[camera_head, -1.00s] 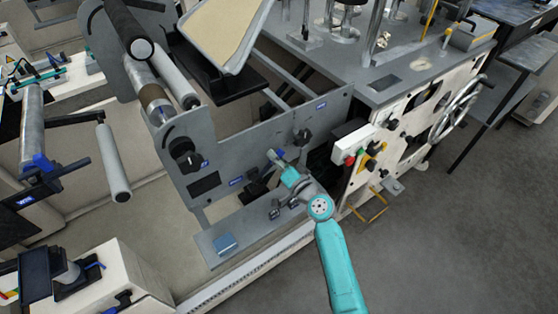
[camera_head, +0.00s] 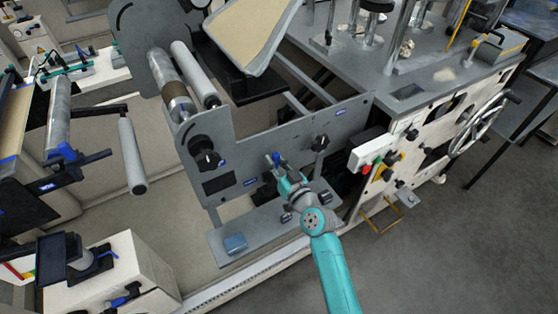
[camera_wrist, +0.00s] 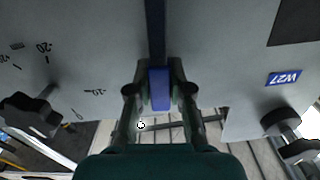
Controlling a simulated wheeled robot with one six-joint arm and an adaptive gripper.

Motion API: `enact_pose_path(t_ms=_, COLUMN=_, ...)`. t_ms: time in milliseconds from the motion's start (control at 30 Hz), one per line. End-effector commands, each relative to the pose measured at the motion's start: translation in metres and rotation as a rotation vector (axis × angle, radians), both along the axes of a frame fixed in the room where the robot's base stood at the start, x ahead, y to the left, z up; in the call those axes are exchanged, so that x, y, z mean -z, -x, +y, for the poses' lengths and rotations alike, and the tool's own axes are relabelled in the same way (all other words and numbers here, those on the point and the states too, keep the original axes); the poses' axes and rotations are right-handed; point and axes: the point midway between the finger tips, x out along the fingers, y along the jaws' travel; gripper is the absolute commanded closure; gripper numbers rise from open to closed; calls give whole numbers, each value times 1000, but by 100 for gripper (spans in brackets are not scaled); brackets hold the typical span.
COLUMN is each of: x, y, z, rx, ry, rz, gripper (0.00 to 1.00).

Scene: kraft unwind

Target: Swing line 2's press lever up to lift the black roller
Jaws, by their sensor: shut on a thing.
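My gripper (camera_head: 282,172) is at the grey side plate (camera_head: 240,150) of the machine. In the wrist view, my gripper (camera_wrist: 160,88) is shut on a blue lever (camera_wrist: 160,92), with one finger on each side. The lever runs from the top edge of that view down between the fingers. Its blue part also shows in the head view (camera_head: 276,158), just above the fingers. The black roller does not show in either view now. A bare metal and brown roller (camera_head: 176,97) and a light grey roller (camera_head: 196,74) lie behind the plate.
A black knob (camera_head: 205,155) and another knob (camera_head: 320,143) stick out of the plate. In the wrist view, knobs flank the lever on the left (camera_wrist: 32,112) and right (camera_wrist: 284,124). A grey ledge (camera_head: 255,228) lies below. Open floor (camera_head: 440,250) is at the right.

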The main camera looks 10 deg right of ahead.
Motion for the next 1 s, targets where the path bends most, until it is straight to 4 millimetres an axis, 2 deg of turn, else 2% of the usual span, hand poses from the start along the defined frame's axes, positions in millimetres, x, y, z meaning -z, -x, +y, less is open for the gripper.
enact_pose_path(t_ms=600, x=0, y=2, z=5, rx=-2, ry=44, rz=-13, gripper=100)
enact_pose_path(t_ms=633, x=0, y=2, z=5, rx=-2, ry=43, rz=-12, gripper=75)
enact_pose_path(t_ms=700, x=0, y=2, z=5, rx=-2, ry=43, rz=-12, gripper=58)
enact_pose_path(t_ms=733, x=0, y=2, z=5, rx=-2, ry=42, rz=-12, gripper=54)
enact_pose_path(t_ms=1000, x=0, y=2, z=4, rx=-1, ry=41, rz=-12, gripper=54)
